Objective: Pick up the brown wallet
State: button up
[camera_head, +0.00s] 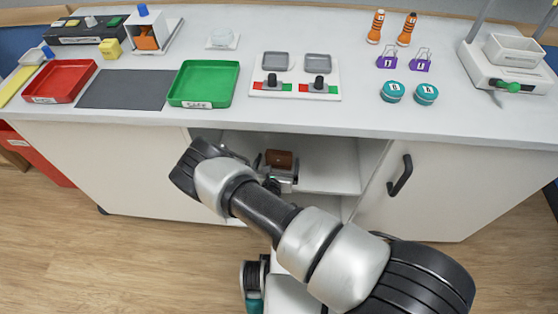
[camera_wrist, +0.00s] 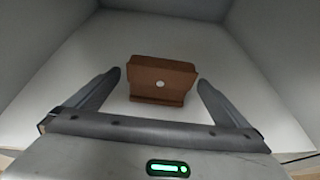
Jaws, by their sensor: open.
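The brown wallet (camera_wrist: 160,82) lies on the light floor of an open cabinet compartment, with a pale round clasp on its face. It also shows in the head view (camera_head: 279,159), just beyond my gripper. My gripper (camera_wrist: 160,78) is open in the wrist view, with one finger on each side of the wallet. Gaps show between the fingers and the wallet, so they do not appear to touch it. In the head view my gripper (camera_head: 280,172) reaches into the compartment and is partly hidden by my arm.
The compartment walls (camera_wrist: 45,50) stand close on both sides. A shelf (camera_head: 328,178) lies to the right inside the cabinet. The worktop (camera_head: 300,118) above holds a red tray (camera_head: 62,80), a green tray (camera_head: 204,82) and several other items. A closed door (camera_head: 440,190) is on the right.

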aim_at(278, 159)
jog(key=shift+x, duration=1.55)
jog(key=c, duration=1.2)
